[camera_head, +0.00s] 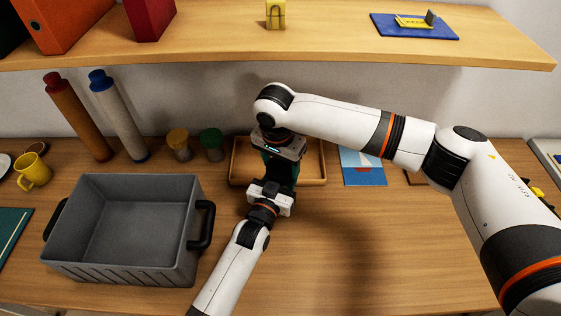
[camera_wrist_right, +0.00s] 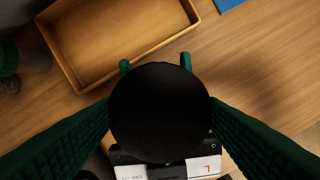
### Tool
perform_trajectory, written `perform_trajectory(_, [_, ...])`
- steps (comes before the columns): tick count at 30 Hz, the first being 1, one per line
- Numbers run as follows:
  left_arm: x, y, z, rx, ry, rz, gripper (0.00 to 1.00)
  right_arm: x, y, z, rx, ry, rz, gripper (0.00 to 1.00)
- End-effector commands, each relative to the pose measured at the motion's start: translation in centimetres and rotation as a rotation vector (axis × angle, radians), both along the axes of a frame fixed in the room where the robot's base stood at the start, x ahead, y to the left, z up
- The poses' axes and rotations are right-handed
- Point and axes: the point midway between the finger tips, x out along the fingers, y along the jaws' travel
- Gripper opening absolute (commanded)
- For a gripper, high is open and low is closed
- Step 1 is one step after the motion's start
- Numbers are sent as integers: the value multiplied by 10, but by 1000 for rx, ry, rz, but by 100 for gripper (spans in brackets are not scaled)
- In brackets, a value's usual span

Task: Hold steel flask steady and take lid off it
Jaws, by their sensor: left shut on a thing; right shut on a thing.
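The round black lid (camera_wrist_right: 160,112) fills the middle of the right wrist view, seen from straight above. My right gripper (camera_head: 282,168) points down from above; its green fingers close on the lid from both sides. My left gripper (camera_head: 278,184) reaches in from the front, lower down. In the right wrist view its body shows below the lid and its two green fingertips stick out beyond the lid's far side, around the flask. The flask's steel body is hidden under the lid and behind my grippers, so I cannot see whether lid and flask touch.
A shallow wooden tray (camera_head: 238,181) lies just behind the grippers. A grey crate (camera_head: 70,263) with black handles stands to the left. A shelf (camera_head: 200,50) overhangs the back.

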Motion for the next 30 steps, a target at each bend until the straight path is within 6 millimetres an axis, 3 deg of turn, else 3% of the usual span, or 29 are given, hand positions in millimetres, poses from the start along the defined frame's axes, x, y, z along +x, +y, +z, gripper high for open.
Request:
perform_trajectory(6, [0, 1, 0, -1, 1, 1, 0, 0, -1, 0, 3, 2, 476, 36])
perform_trajectory(12, [0, 1, 0, -1, 1, 1, 0, 0, -1, 1, 2, 1, 811, 36])
perform_trajectory(17, [0, 1, 0, -1, 1, 1, 0, 0, -1, 1, 1, 0, 915, 36])
perform_trajectory(25, [0, 1, -1, -1, 2, 1, 0, 0, -2, 1, 0, 0, 920, 36])
perform_trajectory(26, [0, 1, 0, -1, 2, 1, 0, 0, -2, 1, 0, 0, 920, 67])
perform_trajectory(30, [0, 1, -1, -1, 1, 1, 0, 0, -1, 1, 0, 0, 919, 85])
